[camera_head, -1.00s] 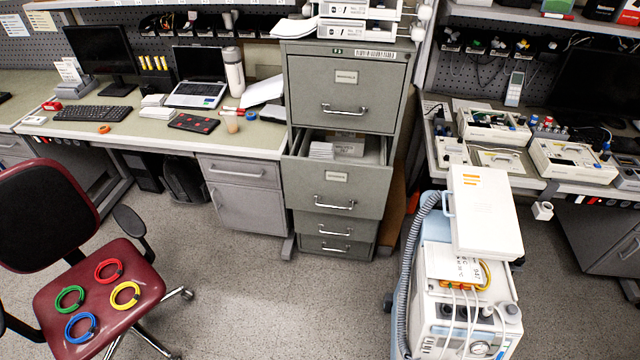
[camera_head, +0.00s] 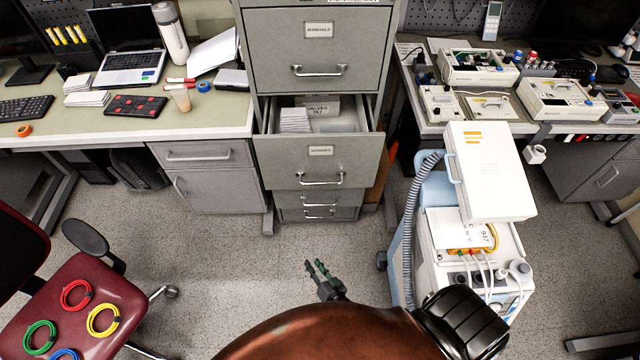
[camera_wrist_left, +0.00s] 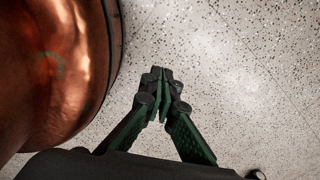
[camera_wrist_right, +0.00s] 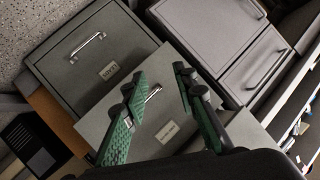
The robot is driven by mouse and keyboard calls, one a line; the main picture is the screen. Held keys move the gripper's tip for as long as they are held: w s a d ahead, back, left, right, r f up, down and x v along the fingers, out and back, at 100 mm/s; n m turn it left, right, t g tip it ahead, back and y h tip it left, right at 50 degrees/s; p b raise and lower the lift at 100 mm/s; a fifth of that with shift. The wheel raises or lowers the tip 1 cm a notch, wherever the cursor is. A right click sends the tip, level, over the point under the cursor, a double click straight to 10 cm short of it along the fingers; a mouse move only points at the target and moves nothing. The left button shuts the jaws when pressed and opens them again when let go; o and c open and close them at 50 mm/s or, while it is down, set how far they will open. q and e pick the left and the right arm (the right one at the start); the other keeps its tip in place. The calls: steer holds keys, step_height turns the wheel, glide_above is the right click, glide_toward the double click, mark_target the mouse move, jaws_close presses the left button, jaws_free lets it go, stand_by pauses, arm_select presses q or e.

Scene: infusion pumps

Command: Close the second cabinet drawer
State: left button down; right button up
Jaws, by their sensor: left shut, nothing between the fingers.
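The grey filing cabinet (camera_head: 315,60) stands ahead in the head view. Its second drawer from the top (camera_head: 275,165) is pulled out, with white papers or packs inside and a silver handle (camera_head: 320,180) on its front. The drawers above and below look shut. My right gripper (camera_head: 322,270) shows above the floor, in front of and below the drawer in the picture. In the right wrist view my right gripper (camera_wrist_right: 160,75) is open and empty, with tilted cabinet fronts beyond it. My left gripper (camera_wrist_left: 160,76) is shut and empty over speckled floor.
A white medical cart (camera_head: 490,185) with a grey hose stands right of the cabinet. A maroon chair (camera_head: 75,285) with coloured rings is at lower left. Desks (camera_head: 215,110) flank the cabinet. The floor (camera_head: 230,265) before the cabinet is clear.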

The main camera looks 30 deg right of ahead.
steer(key=w+r+m+t+h, duration=0.35)
steer(key=w+r, duration=0.35)
steer(key=r, duration=0.3)
steer(key=m+g+h+b, duration=0.3)
steer(key=m+g+h, duration=0.3)
steer(key=m+h, duration=1)
glide_toward(322, 183)
step_height(322, 183, up, 3)
steer(key=d+m+y, duration=0.2)
steer(key=m+y, duration=0.2)
steer(key=shift+n, duration=0.25)
steer(key=x, duration=0.7)
steer(key=shift+w+f, duration=0.15)
steer(key=shift+w, duration=0.2)
steer(key=shift+c, duration=0.4)
jaws_close()
